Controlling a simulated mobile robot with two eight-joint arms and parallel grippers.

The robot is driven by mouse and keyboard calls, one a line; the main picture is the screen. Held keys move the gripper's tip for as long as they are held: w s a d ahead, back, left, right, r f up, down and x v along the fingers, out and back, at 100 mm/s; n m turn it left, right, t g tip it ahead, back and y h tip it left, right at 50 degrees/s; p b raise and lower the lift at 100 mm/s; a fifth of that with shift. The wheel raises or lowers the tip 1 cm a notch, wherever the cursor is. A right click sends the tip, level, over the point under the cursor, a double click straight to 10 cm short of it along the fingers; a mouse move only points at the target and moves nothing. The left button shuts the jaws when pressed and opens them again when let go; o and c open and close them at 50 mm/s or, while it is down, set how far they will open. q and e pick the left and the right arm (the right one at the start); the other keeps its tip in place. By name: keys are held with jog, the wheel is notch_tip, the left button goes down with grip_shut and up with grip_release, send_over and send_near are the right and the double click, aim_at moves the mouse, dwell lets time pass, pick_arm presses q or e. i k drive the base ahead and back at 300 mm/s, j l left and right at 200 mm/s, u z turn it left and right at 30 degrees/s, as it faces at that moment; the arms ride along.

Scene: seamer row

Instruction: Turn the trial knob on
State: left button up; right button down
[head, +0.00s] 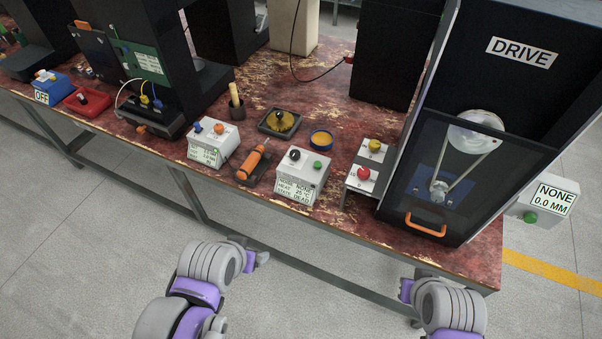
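No label reading "trial" is legible, so I cannot tell which knob is the trial knob. A grey panel beside the drive cabinet carries a yellow knob (375,145) and a red knob (363,173). A white box (297,188) reading "NONE NONE, HEAT 25°C, STATE DEAD" has a black knob (295,155) and a green button (317,165). Another white box (208,157) has a blue and an orange knob. My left gripper (260,258) and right gripper (405,291) are in front of the bench, apart from everything; their finger openings are unclear.
The black drive cabinet (520,85) has a clear front guard with an orange handle (425,224). A gauge box (530,212) reads "NONE 0.0 MM". An orange tool (253,160), dish (281,121) and blue-rimmed tin (320,140) lie on the worn red bench (465,262). Floor in front is clear.

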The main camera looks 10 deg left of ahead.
aim_at(295, 154)
jog(key=j+u, duration=0.15)
jog(key=u, duration=0.25)
jog(key=j+u, duration=0.2)
jog(key=u, duration=0.2)
jog(key=i+j+u, duration=0.1)
jog(key=u, duration=0.3)
